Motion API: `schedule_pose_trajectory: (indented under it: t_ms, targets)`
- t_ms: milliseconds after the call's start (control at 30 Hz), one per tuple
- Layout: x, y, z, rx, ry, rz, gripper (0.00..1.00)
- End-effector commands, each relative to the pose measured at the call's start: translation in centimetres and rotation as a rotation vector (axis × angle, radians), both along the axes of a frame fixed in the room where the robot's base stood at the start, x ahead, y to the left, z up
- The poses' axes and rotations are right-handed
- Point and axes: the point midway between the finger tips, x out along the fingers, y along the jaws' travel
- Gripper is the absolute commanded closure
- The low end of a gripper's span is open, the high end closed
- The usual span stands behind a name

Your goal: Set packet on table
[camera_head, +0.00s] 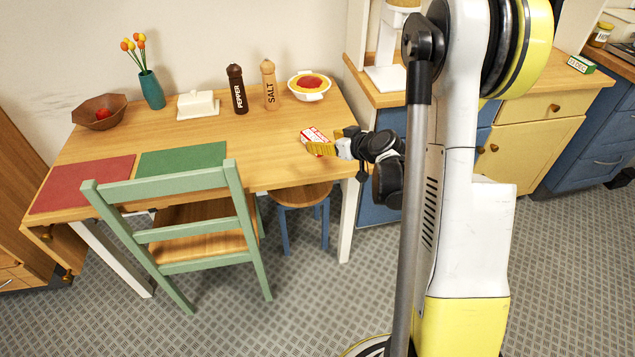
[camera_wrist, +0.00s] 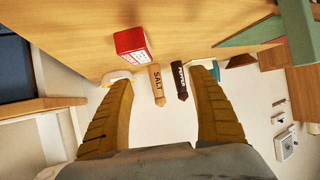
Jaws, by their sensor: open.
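The packet (camera_head: 314,134) is a small red and white box at the right part of the wooden table (camera_head: 268,130). In the wrist view the packet (camera_wrist: 133,46) appears to rest on the tabletop, just beyond the fingertips and nearer the left finger. My gripper (camera_head: 326,143) is at the table's right front side, next to the packet. The wrist view shows my gripper (camera_wrist: 164,78) open, its two ridged yellow fingers wide apart with nothing between them. In the head view the fingers partly cover the packet, so contact is hard to tell there.
A pepper mill (camera_head: 237,89), salt mill (camera_head: 269,85), food bowl (camera_head: 309,86) and butter dish (camera_head: 198,105) stand farther back. A vase (camera_head: 151,90) and wooden bowl (camera_head: 99,112) are left. A green chair (camera_head: 180,220) and stool (camera_head: 301,194) stand in front. The table's middle is clear.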

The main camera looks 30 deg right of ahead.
Motion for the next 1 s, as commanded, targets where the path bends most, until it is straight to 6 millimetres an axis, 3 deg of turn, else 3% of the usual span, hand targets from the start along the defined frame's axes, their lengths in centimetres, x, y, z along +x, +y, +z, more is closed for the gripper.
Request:
schedule_pose_trajectory:
  t_ms: [100, 267, 500, 700, 800, 1000]
  targets:
    - [-1.7, 4.9, 4.1, 0.015, 0.09, 0.026, 0.31]
    - [-5.8, 10.4, 8.3, 0.022, 0.212, 0.028, 0.31]
    - [-15.2, 16.5, 12.1, -0.004, 0.363, -0.01, 0.31]
    - [-23.1, 18.6, 12.7, -0.043, 0.439, -0.07, 0.31]
    - [-25.6, 18.8, 12.6, -0.058, 0.457, -0.099, 0.31]
    - [-27.7, 18.7, 12.4, -0.072, 0.469, -0.126, 0.31]
